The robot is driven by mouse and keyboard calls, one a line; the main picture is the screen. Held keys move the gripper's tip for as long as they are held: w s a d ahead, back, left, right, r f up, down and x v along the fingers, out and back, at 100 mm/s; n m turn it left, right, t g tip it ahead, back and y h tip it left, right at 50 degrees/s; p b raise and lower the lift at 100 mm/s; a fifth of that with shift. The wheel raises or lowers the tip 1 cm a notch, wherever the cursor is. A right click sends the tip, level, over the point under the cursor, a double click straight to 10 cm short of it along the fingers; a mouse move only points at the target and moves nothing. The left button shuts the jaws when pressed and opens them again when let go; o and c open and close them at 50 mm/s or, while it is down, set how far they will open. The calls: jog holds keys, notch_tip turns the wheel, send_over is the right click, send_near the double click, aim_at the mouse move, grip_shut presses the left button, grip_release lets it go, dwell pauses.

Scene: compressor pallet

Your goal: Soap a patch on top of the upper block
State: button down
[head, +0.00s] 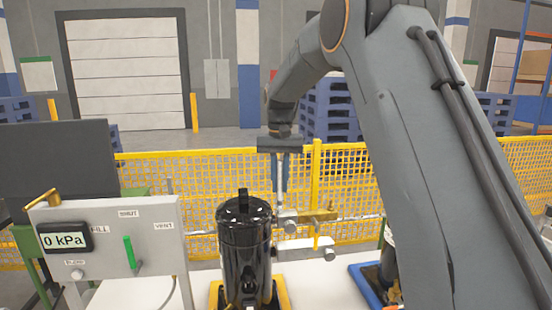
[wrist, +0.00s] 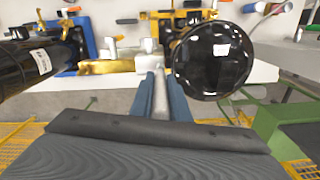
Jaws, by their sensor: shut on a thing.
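My gripper (head: 284,188) points down behind and right of the black tank. In the wrist view its blue-grey fingers (wrist: 158,84) are shut on a slim pale grey thing (wrist: 160,97), perhaps a brush or applicator handle; its working end is hard to make out. A brass-coloured block (head: 322,216), seemingly the upper block, sits on the pipework beside the tank, above a paler lower block (head: 318,251). The brass block also shows in the wrist view (wrist: 105,67), just beyond and left of the fingertips. I cannot tell whether the held thing touches it, and I see no soap.
The black tank (head: 246,255) stands on a yellow base close to the gripper. A grey panel (head: 107,240) at left reads 0 kPa and has a green lever. A blue base (head: 366,285) stands at right, partly hidden by my arm. Yellow mesh fencing (head: 215,172) runs behind.

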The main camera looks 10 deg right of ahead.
jog(key=shift+d, duration=2.8)
jog(key=shift+a, duration=3.45)
notch_tip(320, 180, up, 8)
jog(key=shift+f, duration=0.1)
